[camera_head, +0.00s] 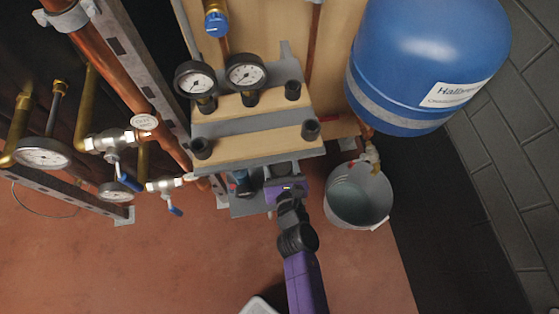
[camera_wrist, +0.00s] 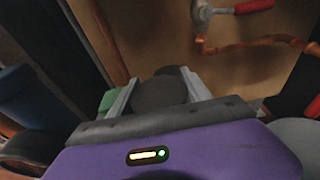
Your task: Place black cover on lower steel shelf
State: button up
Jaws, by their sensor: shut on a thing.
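In the wrist view, the black cover (camera_wrist: 158,97) is a dark round piece between the two grey fingers of my gripper (camera_wrist: 157,90), which is shut on it. In the head view, my purple gripper (camera_head: 285,180) reaches in at the front edge of the upper shelf. Its fingertips and the cover are hidden there. The lower steel shelf (camera_head: 250,208) shows as a grey strip below the upper one, beside my gripper on the left. I cannot tell whether the cover touches it.
The upper shelf (camera_head: 235,128) bears two gauges and several black cylindrical pieces. A grey bucket (camera_head: 358,203) stands close right, below a blue tank (camera_head: 425,60). Pipes and valves (camera_head: 115,140) crowd the left. The front floor is mostly clear.

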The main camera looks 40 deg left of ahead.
aim_at(279, 166)
jog(key=shift+f+b, duration=1.7)
jog(key=shift+f, duration=0.4)
jog(key=shift+f+b, duration=0.4)
jog(key=shift+b, duration=0.05)
jog(key=shift+f, duration=0.25)
jog(key=o, duration=1.3)
